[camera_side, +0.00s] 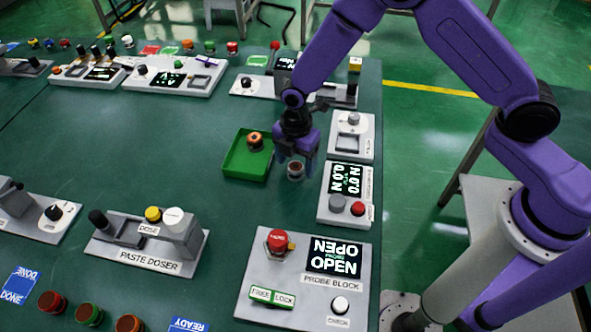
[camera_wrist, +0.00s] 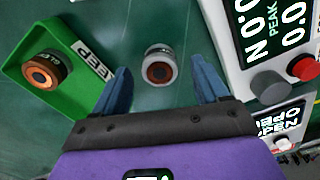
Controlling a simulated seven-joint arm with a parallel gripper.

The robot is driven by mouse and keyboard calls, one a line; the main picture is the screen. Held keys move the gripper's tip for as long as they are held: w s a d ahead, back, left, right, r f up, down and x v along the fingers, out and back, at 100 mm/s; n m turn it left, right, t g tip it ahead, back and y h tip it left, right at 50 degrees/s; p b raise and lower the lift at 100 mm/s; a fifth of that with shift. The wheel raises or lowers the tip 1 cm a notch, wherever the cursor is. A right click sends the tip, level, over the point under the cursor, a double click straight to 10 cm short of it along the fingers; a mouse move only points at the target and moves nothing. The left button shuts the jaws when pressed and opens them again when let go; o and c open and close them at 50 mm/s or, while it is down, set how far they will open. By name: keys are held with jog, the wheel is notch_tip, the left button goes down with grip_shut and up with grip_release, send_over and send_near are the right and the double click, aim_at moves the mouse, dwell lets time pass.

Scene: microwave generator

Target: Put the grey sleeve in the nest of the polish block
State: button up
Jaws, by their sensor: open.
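A small grey sleeve (camera_wrist: 160,52) with a brown inside stands on the green table, in the gap ahead of my gripper's two blue fingers in the wrist view. In the side view the sleeve (camera_side: 295,170) stands just right of the green tray. My gripper (camera_wrist: 160,76) is open and empty. In the side view my gripper (camera_side: 298,155) is low over the sleeve and partly hides the area around it. I cannot read a label for the polish block on any block, so I cannot tell which one it is.
A green tray (camera_side: 229,171) marked KEEP holds an orange-brown ring part (camera_wrist: 40,73). A gauge block (camera_side: 328,208) with a display and knobs stands close right. The probe block (camera_side: 262,242) and paste doser (camera_side: 145,262) are nearer. The table's middle left is clear.

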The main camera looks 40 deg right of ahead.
jog(key=shift+f, duration=0.7)
jog(key=shift+c, duration=0.4)
jog(key=c, duration=1.2)
jog(key=shift+r, duration=0.1)
